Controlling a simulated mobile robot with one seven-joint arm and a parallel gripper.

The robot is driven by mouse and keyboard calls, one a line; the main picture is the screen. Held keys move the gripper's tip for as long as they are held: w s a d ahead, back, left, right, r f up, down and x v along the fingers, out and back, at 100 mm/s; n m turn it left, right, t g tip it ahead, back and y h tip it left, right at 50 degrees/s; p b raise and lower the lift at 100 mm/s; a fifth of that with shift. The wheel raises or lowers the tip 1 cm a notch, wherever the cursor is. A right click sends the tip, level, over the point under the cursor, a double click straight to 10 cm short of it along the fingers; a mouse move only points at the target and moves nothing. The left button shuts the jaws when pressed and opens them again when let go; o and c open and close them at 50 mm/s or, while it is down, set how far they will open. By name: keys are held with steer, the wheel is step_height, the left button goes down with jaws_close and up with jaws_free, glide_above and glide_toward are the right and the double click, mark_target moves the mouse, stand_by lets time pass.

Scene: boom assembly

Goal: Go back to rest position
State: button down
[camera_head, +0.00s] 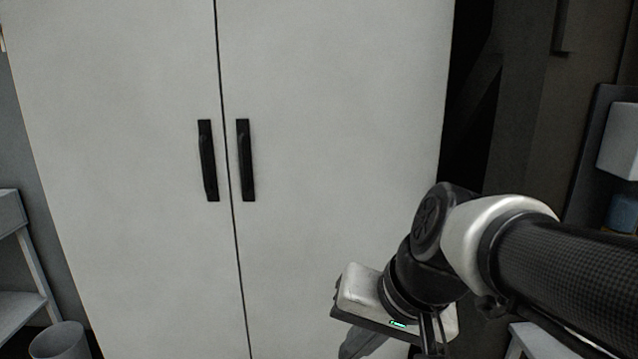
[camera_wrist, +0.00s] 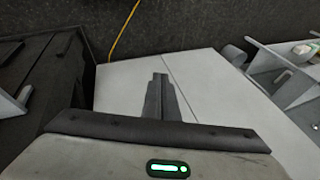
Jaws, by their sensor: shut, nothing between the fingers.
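My gripper (camera_wrist: 161,78) shows in the wrist view with its two dark fingers together and nothing between them. In the head view, my gripper's pale body is at the lower right, in front of the right cabinet door, on the end of my bent black and white arm. It is below and to the right of the door handles and apart from them. The tall white cabinet (camera_head: 330,120) fills most of the head view. Its two doors are closed. The left black handle (camera_head: 208,160) and right black handle (camera_head: 246,160) stand beside the seam.
A grey bin (camera_head: 60,342) and a shelf unit (camera_head: 20,270) stand left of the cabinet. A blue container (camera_head: 622,212) is at the right edge. In the wrist view, a yellow cable (camera_wrist: 122,30) lies on the dark floor.

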steer(key=s+d+r+n+t+h+p, duration=0.15)
steer(key=s+d+h, duration=0.25)
steer(key=d, duration=0.6)
step_height(320, 180, up, 22)
steer(key=p, duration=2.1)
steer(key=shift+a+r+y, duration=0.15)
steer(key=shift+a+y, duration=0.15)
steer(key=shift+a, duration=0.1)
